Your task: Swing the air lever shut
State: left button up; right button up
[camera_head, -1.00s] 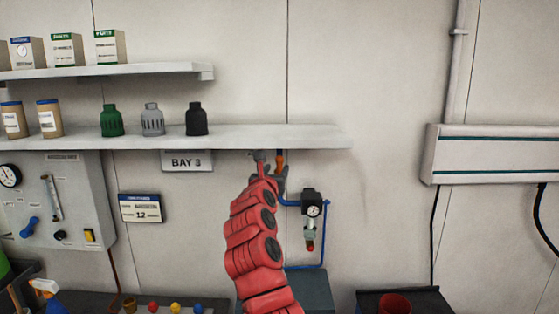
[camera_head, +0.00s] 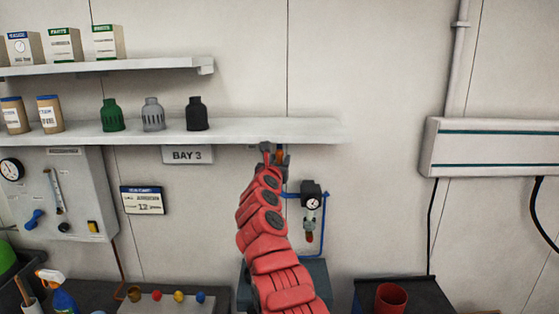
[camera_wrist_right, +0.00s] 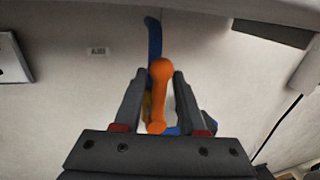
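The air lever is orange with rounded ends. In the right wrist view the lever (camera_wrist_right: 162,90) stands between the two dark fingers of my right gripper (camera_wrist_right: 160,76). The fingers are spread on either side of it, and I see no clear grip on it. In the head view a bit of the orange lever (camera_head: 280,154) shows just under the lower shelf, beside the fingertips of my right gripper (camera_head: 275,153). My red right arm hides most of the valve and pipe there. My left gripper is not in view.
The lower shelf (camera_head: 240,132) runs just above my right gripper, with several bottles and jars on it. A regulator with a gauge (camera_head: 312,203) and blue piping hang close to the right of my arm. The BAY 3 sign (camera_head: 187,155) is to the left.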

grip_shut()
dwell(1.2)
